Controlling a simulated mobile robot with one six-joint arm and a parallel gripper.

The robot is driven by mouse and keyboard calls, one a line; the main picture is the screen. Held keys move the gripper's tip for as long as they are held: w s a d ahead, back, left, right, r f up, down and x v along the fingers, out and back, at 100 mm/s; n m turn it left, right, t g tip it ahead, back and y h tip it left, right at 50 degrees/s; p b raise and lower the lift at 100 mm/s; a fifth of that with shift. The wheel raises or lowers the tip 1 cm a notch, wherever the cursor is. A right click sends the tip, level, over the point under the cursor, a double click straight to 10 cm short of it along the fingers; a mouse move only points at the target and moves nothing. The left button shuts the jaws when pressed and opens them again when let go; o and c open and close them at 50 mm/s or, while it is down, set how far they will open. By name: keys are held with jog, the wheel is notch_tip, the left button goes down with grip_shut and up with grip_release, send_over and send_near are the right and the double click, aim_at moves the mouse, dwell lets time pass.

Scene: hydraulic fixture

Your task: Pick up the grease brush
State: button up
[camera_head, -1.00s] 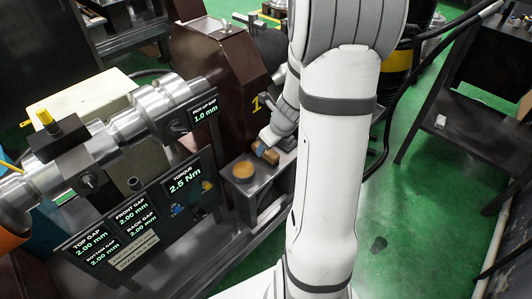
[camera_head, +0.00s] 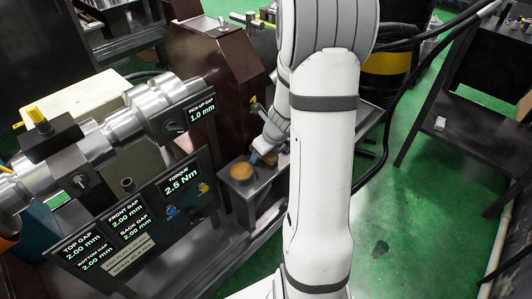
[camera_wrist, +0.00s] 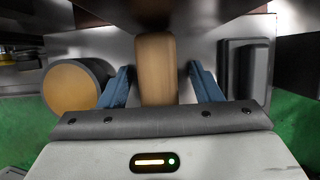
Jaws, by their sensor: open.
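The grease brush shows in the wrist view as a tan wooden handle (camera_wrist: 156,68). Its bristle end cannot be made out. My gripper (camera_wrist: 160,72) is open, with one blue finger on each side of the handle and a gap on both sides. In the head view my gripper (camera_head: 256,158) is at the small metal stand, beside the round pot, and the brush is hidden behind it.
A round pot with tan grease (camera_wrist: 76,86) stands left of the brush on a grey metal plate (camera_wrist: 200,55). A dark block (camera_wrist: 246,70) lies to the right. A brown machine housing (camera_head: 215,75) rises behind. The gap display panel (camera_head: 130,225) is at left.

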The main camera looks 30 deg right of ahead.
jog(key=shift+c, duration=0.2)
jog(key=c, duration=1)
jog(key=shift+c, duration=0.2)
jog(key=shift+s+r+p, duration=0.15)
jog(key=shift+r+p, duration=0.3)
jog(key=shift+r, duration=0.1)
notch_tip(320, 180, up, 7)
jog(key=p, duration=0.4)
jog(key=shift+d, duration=0.1)
jog(key=s+d, duration=0.3)
jog(key=s, duration=0.6)
jog(key=s+d+b, duration=0.1)
jog(key=s+d, duration=0.2)
jog(key=s, duration=0.6)
jog(key=shift+s+d+f, duration=0.3)
jog(key=shift+f, duration=0.15)
